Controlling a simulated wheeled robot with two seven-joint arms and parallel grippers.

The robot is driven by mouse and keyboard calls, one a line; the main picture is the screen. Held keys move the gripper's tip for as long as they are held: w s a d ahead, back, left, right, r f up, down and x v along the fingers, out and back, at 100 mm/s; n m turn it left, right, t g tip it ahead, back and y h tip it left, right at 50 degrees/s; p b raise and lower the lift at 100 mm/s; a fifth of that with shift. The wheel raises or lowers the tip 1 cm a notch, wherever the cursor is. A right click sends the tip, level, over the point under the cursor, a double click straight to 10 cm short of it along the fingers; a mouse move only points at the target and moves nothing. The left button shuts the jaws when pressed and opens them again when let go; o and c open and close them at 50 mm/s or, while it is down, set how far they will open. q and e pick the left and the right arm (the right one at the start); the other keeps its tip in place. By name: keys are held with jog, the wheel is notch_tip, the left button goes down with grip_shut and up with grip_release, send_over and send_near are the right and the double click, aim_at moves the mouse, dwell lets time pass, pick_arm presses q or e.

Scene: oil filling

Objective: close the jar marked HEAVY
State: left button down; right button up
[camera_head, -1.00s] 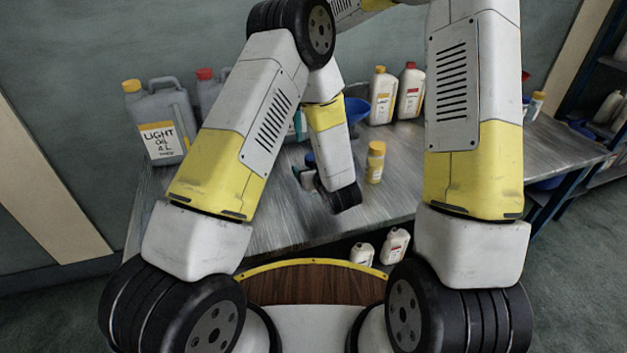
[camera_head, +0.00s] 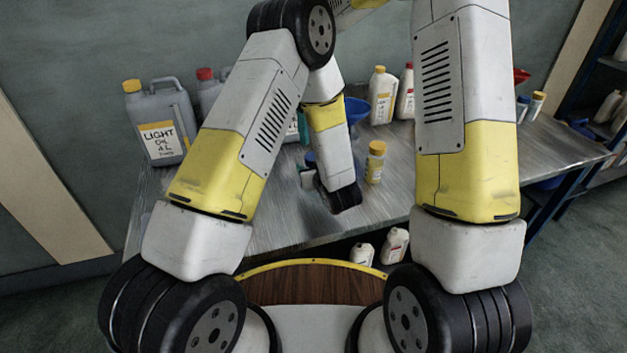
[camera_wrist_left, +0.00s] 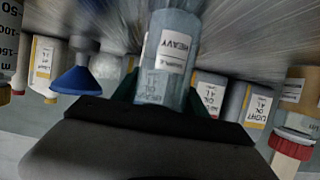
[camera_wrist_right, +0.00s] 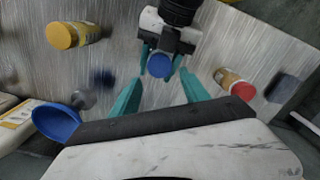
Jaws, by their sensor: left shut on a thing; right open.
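The jar marked HEAVY (camera_wrist_left: 175,45) is a pale blue-grey see-through cylinder with a white label. My left gripper (camera_wrist_left: 162,92) is shut around it, with a teal finger on each side. In the right wrist view a round blue lid (camera_wrist_right: 159,66) shows from above between the left gripper's fingers; how tightly it sits cannot be told. The blue lid also shows in the head view (camera_head: 310,158), beside my left arm's end. My right gripper (camera_wrist_right: 161,77) is open and empty, its teal fingers spread on either side of the lid.
A yellow-capped bottle (camera_head: 376,162) stands on the workbench right of the jar. A LIGHT OIL canister (camera_head: 165,125) stands at the left. A blue funnel (camera_wrist_right: 56,122) and a red-capped bottle (camera_wrist_right: 234,84) are nearby. White bottles (camera_head: 382,95) stand at the back.

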jog(key=n, duration=0.3)
jog(key=shift+r, duration=0.15)
jog(key=shift+f, duration=4.05)
jog(key=shift+c, duration=0.2)
grip_shut()
jog(key=m, duration=0.6)
jog(key=shift+m, duration=0.3)
jog(key=shift+o, duration=1.6)
grip_release()
jog(key=shift+r, duration=0.15)
